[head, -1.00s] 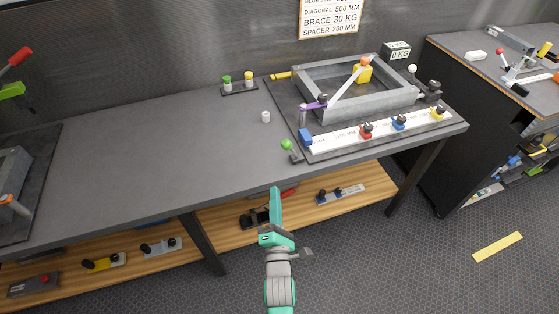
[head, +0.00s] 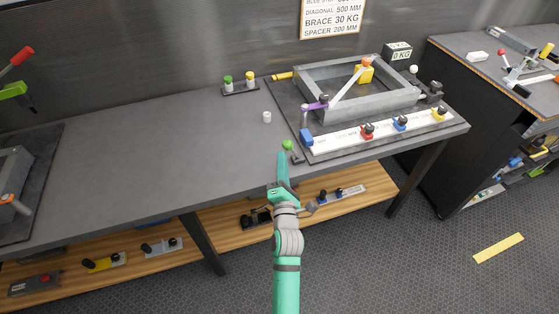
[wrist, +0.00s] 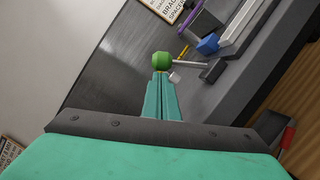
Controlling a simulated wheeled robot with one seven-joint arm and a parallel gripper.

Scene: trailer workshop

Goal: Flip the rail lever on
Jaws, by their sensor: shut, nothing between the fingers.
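A small lever with a green ball knob (head: 287,145) stands at the table's front edge, by the left end of the white ruler rail (head: 345,137). In the wrist view the green knob (wrist: 161,60) sits on a thin grey rod that leans left from a black base (wrist: 213,71). My gripper (head: 281,156) is shut and empty, just below and left of the knob in the head view. In the wrist view its fingertips (wrist: 160,76) lie right below the knob and overlap its lower edge; I cannot tell whether they touch.
A blue block (head: 306,137) sits at the rail's left end, with red, blue and yellow clamps along it. A grey metal frame (head: 310,75) with a purple lever (head: 314,105) lies behind. A small white cylinder (head: 267,117) stands behind the knob. The table's left middle is clear.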

